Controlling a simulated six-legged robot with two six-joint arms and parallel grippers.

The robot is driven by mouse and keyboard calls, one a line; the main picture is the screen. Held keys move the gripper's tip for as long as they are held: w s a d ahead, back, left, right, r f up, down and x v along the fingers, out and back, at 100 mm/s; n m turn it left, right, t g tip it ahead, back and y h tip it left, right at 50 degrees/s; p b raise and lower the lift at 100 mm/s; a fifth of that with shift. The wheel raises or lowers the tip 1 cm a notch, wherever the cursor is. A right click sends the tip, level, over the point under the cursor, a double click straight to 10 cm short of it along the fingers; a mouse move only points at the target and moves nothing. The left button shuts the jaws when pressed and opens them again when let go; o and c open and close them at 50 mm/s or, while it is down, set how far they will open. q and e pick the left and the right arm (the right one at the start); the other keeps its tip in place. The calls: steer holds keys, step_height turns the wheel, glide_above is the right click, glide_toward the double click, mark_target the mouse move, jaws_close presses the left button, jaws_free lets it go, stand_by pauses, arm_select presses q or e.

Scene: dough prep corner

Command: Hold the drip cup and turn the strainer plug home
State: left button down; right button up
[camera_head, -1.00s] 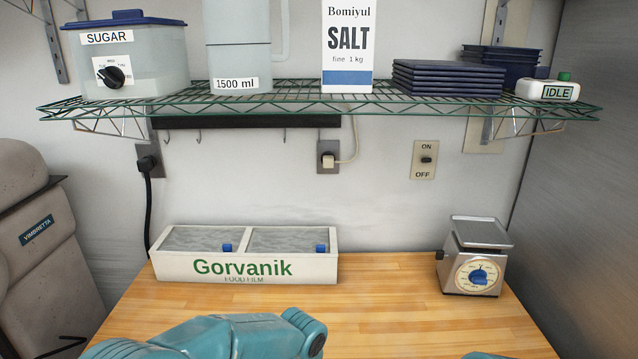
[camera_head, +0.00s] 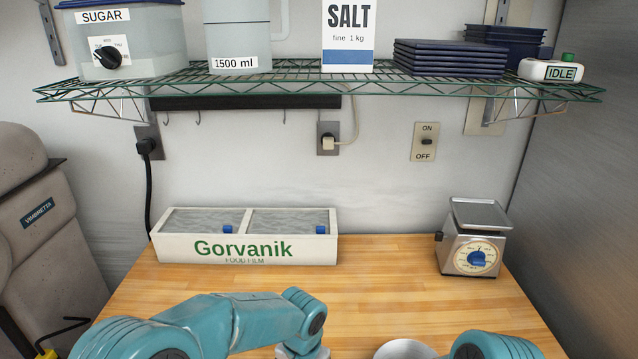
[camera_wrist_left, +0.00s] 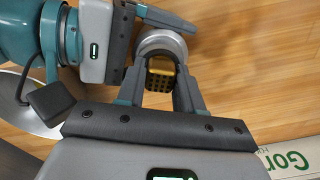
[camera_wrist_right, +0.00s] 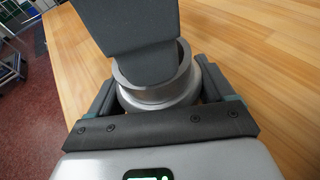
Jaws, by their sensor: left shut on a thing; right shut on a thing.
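The drip cup (camera_wrist_right: 160,97) is a grey metal cup with a thick rim, held between the fingers of my right gripper (camera_wrist_right: 160,88). The left wrist view also shows it (camera_wrist_left: 162,40), beyond my left fingertips. My left gripper (camera_wrist_left: 166,82) is shut on the strainer plug (camera_wrist_left: 160,72), a yellow piece with a dark grid, at the cup's mouth. In the right wrist view a dark finger of my left gripper covers the cup's opening and hides the plug. How deep the plug sits cannot be told. Neither gripper's fingers show in the head view.
A pale round bowl (camera_head: 404,350) is at the bottom edge of the head view. A Gorvanik food film box (camera_head: 245,248) and a scale (camera_head: 474,240) stand along the back of the wooden worktop (camera_head: 385,280). A wire shelf (camera_head: 320,84) hangs above. The worktop's middle is clear.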

arm_select(q)
steer(key=m, duration=0.2)
steer(key=shift+m, duration=0.3)
steer(key=m, duration=0.2)
steer(key=shift+m, duration=0.6)
steer(key=m, duration=0.3)
steer(key=shift+m, duration=0.4)
steer(key=c, duration=0.7)
jaws_free()
steer(key=shift+o, duration=0.2)
